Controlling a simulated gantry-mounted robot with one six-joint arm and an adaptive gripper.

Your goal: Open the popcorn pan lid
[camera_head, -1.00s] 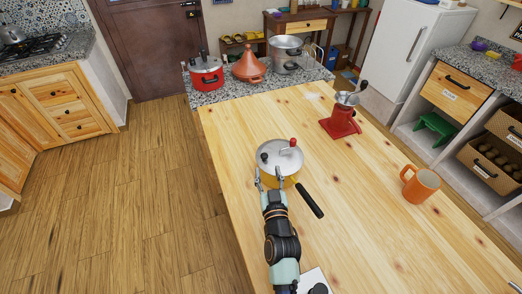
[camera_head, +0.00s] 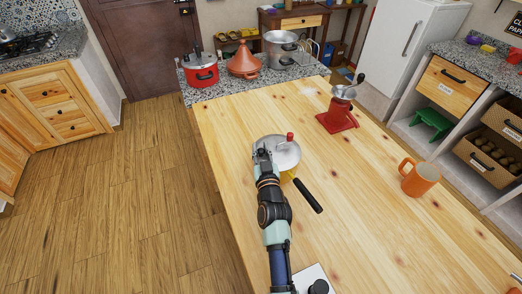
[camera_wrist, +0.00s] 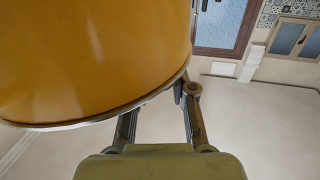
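The popcorn pan (camera_head: 290,172) stands on the wooden table. It has a yellow body, a silver lid (camera_head: 285,155) that sits on it, a red knob (camera_head: 290,137) on top, and a black handle (camera_head: 308,195) pointing down-right. My gripper (camera_head: 263,152) is over the left side of the lid, where it hides the dark knob there. In the wrist view the yellow pan body (camera_wrist: 90,60) fills the upper left, close to my fingers. The fingers are spread at their bases, but the pan partly hides them, so whether they grip anything is unclear.
A red grinder (camera_head: 338,115) stands behind right of the pan, and an orange mug (camera_head: 419,179) at the right. A red pot (camera_head: 202,70), a terracotta tagine (camera_head: 243,63) and a steel pot (camera_head: 281,49) are on the far counter. The table between pan and mug is clear.

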